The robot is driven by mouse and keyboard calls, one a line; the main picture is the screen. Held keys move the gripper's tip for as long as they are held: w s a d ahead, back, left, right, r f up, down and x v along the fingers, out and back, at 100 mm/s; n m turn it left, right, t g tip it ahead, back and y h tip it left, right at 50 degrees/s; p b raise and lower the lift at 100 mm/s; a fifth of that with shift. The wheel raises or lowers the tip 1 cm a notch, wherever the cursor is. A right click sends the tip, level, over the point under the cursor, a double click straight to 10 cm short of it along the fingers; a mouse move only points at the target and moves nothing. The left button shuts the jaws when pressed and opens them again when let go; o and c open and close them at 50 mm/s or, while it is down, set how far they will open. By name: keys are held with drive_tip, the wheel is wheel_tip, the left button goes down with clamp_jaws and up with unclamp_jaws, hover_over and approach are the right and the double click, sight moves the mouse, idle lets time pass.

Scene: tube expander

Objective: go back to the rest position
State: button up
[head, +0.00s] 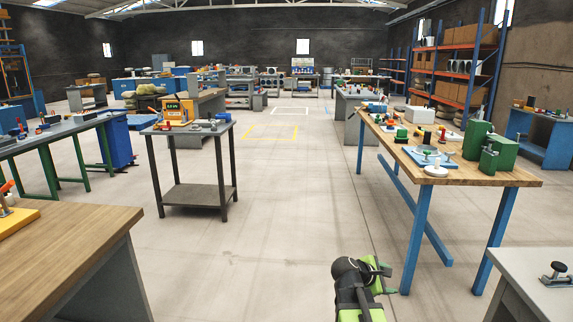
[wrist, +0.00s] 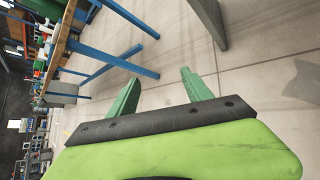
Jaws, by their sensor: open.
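My gripper (wrist: 160,94) shows in the wrist view with its two green fingers spread apart. It is open, and nothing is between the fingers; bare floor shows beyond them. In the head view my gripper (head: 386,279) is at the bottom, right of centre, at the end of my black and green arm. It is in front of the wooden table with blue legs and appears clear of it. The wrist view is turned on its side.
The wooden table (head: 510,178) with blue legs stands at the right, holding a green machine (head: 497,153). A grey table (head: 535,285) is at the lower right, a wooden bench (head: 70,250) at the lower left. A dark small table (head: 198,193) stands left of centre. The middle floor is clear.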

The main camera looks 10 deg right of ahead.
drive_tip(key=s+a+f+m+g+y, duration=0.1)
drive_tip(key=s+a+f+m+y, duration=0.3)
drive_tip(key=a, duration=0.6)
drive_tip(key=s+a+f+m+g+y+b, duration=0.1)
drive_tip(key=s+a+f+m+g+y, duration=0.25)
drive_tip(key=a, duration=0.55)
drive_tip(key=s+a+f+m+y, duration=0.25)
drive_tip(key=a+f+m, duration=0.3)
drive_tip(key=a, duration=0.45)
wheel_tip(320, 180, up, 24)
drive_tip(key=m+p, duration=0.1)
drive_tip(key=p, duration=2.2)
drive_tip(key=shift+w+d, duration=0.35)
drive_tip(key=shift+d, duration=0.05)
drive_tip(key=shift+f, duration=0.1)
